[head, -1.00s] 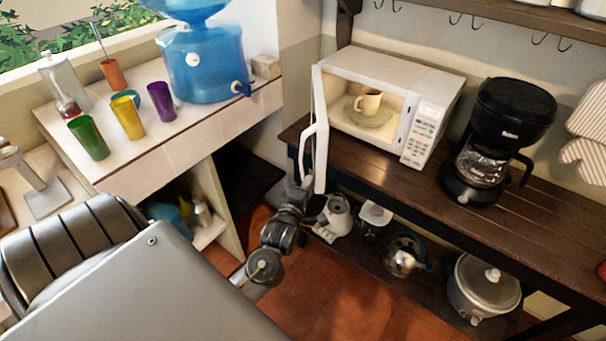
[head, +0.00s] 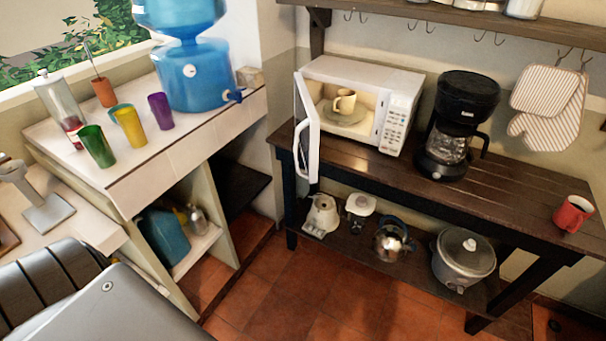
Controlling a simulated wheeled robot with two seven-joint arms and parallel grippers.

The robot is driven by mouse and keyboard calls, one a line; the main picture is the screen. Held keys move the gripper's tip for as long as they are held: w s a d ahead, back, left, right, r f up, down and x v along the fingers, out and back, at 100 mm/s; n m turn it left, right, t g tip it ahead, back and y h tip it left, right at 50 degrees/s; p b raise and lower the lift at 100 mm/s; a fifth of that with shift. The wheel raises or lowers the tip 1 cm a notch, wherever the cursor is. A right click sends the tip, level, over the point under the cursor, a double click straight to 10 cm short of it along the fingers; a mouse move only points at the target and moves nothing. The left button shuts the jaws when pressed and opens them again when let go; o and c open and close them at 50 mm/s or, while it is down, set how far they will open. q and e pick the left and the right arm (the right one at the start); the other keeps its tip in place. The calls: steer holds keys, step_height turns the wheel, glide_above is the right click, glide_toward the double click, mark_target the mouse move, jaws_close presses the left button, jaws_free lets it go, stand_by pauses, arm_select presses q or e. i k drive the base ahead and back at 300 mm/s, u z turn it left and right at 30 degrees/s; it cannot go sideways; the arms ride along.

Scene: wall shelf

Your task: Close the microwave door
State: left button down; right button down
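The white microwave (head: 375,79) stands on the dark wooden table in the head view. Its door (head: 308,128) is open and swung out at the left side, with a white handle on it. Neither of my grippers is in view. Nothing touches the door.
A black coffee maker (head: 459,127) stands right of the microwave, and a red mug (head: 573,214) is near the table's right end. Appliances and a pot (head: 464,258) fill the lower shelf. The tiled floor (head: 290,295) before the table is clear.

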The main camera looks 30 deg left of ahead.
mark_target(306, 114)
steer(key=u, duration=0.55)
steer(key=k, duration=0.65)
steer(key=u, duration=1.05)
steer(key=i, duration=1.15)
steer(key=z, duration=0.45)
